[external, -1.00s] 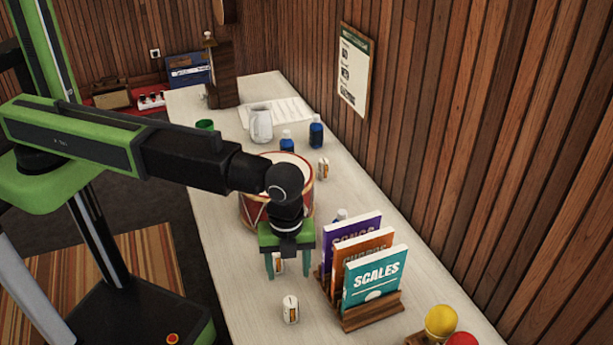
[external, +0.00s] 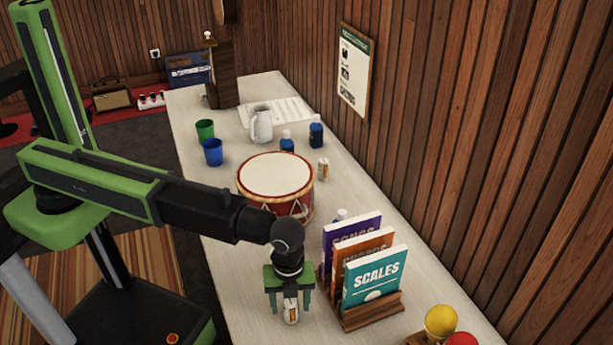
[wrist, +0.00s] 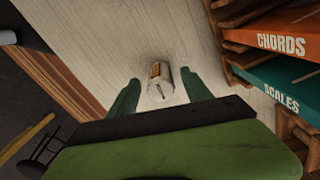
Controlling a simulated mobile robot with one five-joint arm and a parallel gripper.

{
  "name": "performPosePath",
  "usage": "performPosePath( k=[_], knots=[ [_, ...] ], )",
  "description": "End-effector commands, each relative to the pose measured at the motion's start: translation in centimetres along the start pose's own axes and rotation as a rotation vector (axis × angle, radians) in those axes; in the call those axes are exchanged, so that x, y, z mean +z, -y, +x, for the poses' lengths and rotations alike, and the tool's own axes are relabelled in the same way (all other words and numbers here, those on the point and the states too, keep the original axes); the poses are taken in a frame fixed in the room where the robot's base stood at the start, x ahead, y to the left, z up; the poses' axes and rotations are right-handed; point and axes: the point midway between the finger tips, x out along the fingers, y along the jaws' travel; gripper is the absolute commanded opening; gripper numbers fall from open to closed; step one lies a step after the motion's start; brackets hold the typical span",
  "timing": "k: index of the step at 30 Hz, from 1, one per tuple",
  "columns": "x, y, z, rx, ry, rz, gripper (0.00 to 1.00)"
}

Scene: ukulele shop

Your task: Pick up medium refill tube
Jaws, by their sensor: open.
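A white tube (external: 291,313) with an orange label stands upright on the counter, left of the book rack. It also shows in the wrist view (wrist: 160,90), between the fingers. My gripper (external: 289,304) is open and points down over this tube, with a green finger on either side and a gap to each. Its upper part is partly hidden by my gripper in the external view. Another similar white tube (external: 323,168) stands behind the drum's right side. I cannot tell from size which is the medium one.
A wooden rack (external: 372,312) with songbooks (external: 374,278) stands close to the right of my gripper. A red drum (external: 275,183) is behind it. Blue (external: 212,153) and green cups (external: 205,130), a pitcher (external: 262,125) and blue bottles (external: 316,132) stand farther back.

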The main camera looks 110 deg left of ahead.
Motion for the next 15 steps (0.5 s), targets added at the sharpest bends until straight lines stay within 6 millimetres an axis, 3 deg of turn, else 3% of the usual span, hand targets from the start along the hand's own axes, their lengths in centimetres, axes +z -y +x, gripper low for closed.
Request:
performPosePath(
  k=[1,4,12,15],
  knots=[
    [0.1,0.1,1.9,0.000,0.000,0.000,0.58],
    [0.1,0.0,3.3,-0.001,0.000,0.000,0.58],
    [0.1,0.0,3.2,-0.001,0.000,0.000,0.58],
    [0.1,0.0,3.2,-0.001,0.000,0.000,0.45]
  ],
)
